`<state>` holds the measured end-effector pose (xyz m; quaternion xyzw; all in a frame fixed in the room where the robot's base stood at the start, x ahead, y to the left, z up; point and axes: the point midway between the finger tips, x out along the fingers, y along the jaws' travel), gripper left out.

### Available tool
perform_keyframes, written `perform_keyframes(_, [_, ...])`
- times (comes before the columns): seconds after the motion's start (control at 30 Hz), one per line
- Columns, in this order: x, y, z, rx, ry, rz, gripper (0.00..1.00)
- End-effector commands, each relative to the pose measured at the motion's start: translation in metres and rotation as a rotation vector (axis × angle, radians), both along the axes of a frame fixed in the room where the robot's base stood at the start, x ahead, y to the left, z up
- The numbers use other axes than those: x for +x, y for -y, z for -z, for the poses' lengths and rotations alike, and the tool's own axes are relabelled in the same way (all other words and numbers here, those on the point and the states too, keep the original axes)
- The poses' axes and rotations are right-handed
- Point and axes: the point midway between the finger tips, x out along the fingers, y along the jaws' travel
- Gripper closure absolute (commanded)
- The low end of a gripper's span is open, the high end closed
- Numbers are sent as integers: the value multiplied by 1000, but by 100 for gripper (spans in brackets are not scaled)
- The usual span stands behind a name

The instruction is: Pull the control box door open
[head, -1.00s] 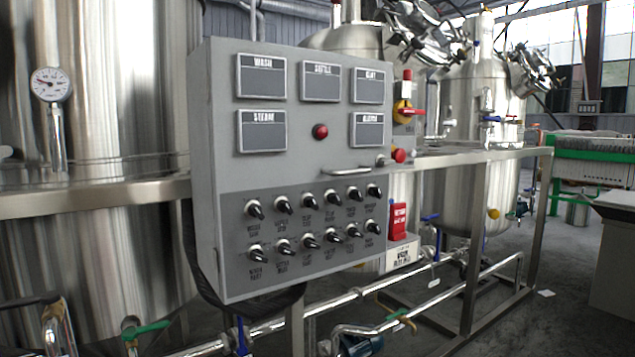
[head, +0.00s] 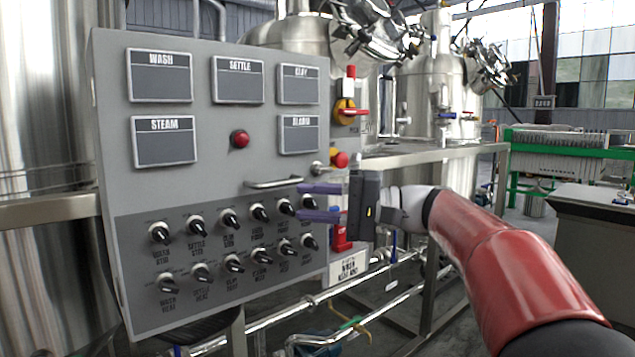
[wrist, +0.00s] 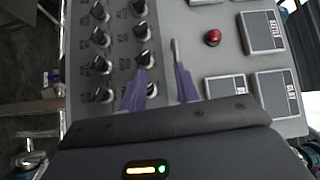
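The grey control box (head: 200,190) fills the left and middle of the head view, its door shut as far as I can see. A horizontal bar handle (head: 272,184) sits on the door right of centre, above the black knobs. My gripper (head: 300,202) is in front of the door's right part, its two purple fingers apart, one above the other, pointing left toward the handle. In the wrist view the open fingers (wrist: 160,88) lie over the door, and the handle (wrist: 176,52) shows at the right finger's tip. I cannot tell whether they touch.
Black knobs (head: 229,222) line the door's lower half. A red button (head: 240,139) and label plates are above. A red-yellow switch (head: 346,111) is on the box's right side. Steel tanks (head: 437,90) and pipes stand behind. A grey cabinet (head: 575,235) is at right.

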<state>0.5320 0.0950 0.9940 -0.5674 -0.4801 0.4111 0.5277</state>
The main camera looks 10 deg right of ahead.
Motion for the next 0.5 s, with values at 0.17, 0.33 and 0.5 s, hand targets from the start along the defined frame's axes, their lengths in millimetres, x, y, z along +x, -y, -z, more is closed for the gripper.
perform_keyframes(0.17, [9, 8, -19, 86, 40, -21, 68])
perform_keyframes(0.33, [13, -15, -23, 87, 40, -22, 68])
perform_keyframes(0.5, [18, -42, -26, 86, 39, -21, 68])
